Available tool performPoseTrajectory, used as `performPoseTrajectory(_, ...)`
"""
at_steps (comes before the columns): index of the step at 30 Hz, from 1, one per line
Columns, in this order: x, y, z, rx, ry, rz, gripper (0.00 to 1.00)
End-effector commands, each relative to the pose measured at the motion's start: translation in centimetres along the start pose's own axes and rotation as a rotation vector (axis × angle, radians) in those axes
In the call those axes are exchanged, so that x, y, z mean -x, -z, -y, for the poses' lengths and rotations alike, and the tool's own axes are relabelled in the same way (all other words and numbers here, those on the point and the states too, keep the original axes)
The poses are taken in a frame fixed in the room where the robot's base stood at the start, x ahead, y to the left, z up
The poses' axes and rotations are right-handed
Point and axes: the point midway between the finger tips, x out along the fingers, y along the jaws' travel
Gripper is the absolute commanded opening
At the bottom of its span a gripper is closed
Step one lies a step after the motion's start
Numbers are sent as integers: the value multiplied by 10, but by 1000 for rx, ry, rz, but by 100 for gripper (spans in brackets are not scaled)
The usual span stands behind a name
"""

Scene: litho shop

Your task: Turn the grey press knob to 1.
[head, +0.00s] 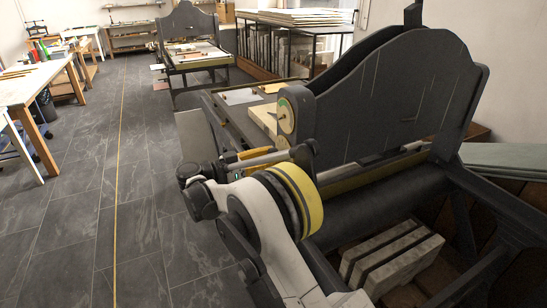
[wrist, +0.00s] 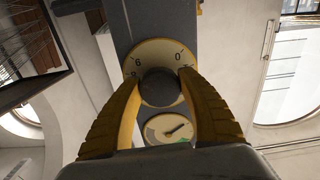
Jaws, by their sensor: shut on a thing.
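The grey press knob (wrist: 158,90) sits in the middle of a round cream dial (wrist: 143,55) in the wrist view. The figures 6 and 0 are readable at the dial's top, and other marks are partly hidden by my fingers. I cannot make out a pointer on the knob. My gripper (wrist: 160,78) has its two yellow fingers on either side of the knob, shut on it. In the head view the dial (head: 286,115) shows on the press's near upright, with my gripper (head: 256,153) in front of it. My wrist hides the knob there.
The large dark press (head: 390,95) fills the right of the head view, with pale slabs (head: 392,262) beneath. The tiled floor (head: 130,160) at left is clear, beside worktables (head: 35,85).

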Motion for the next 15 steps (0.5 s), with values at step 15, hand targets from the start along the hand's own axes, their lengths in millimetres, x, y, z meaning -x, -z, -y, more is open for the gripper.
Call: performPoseTrajectory(15,0,0,-1,401,-1,2,16)
